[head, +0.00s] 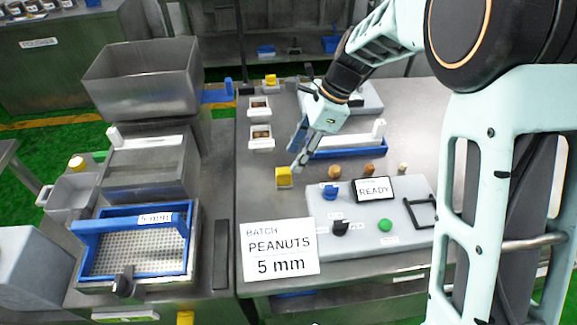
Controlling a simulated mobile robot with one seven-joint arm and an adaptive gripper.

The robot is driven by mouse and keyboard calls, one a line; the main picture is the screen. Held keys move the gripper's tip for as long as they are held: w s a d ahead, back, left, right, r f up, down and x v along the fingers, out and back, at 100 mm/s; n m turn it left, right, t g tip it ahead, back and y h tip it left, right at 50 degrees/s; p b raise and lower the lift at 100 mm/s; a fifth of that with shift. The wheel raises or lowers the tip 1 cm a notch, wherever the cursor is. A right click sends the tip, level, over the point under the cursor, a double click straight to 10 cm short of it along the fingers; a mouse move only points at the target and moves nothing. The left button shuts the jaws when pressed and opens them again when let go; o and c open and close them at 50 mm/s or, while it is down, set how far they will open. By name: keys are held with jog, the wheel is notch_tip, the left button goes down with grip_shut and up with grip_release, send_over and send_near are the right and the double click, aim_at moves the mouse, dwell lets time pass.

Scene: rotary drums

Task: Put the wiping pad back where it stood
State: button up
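A small yellow block (283,177), which looks like the wiping pad, sits on the steel table just left of the grey control panel. My gripper (297,166) points down, with its fingertips close to the block's upper right. The fingers look narrow and near each other. I cannot tell whether they touch the block or how far apart they are. A second yellow piece (270,79) stands at the table's far left corner; I cannot tell what it is.
A blue-rimmed tray (350,151) lies right behind my gripper. The control panel (318,207) with knobs and a READY display (374,190) is in front. A PEANUTS 5 mm card (279,249) stands at the front. Two white dishes (261,145) (259,116) stand behind the block.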

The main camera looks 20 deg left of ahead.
jog(key=v, duration=0.3)
jog(key=shift+d+r, duration=0.1)
jog(key=shift+r, duration=0.2)
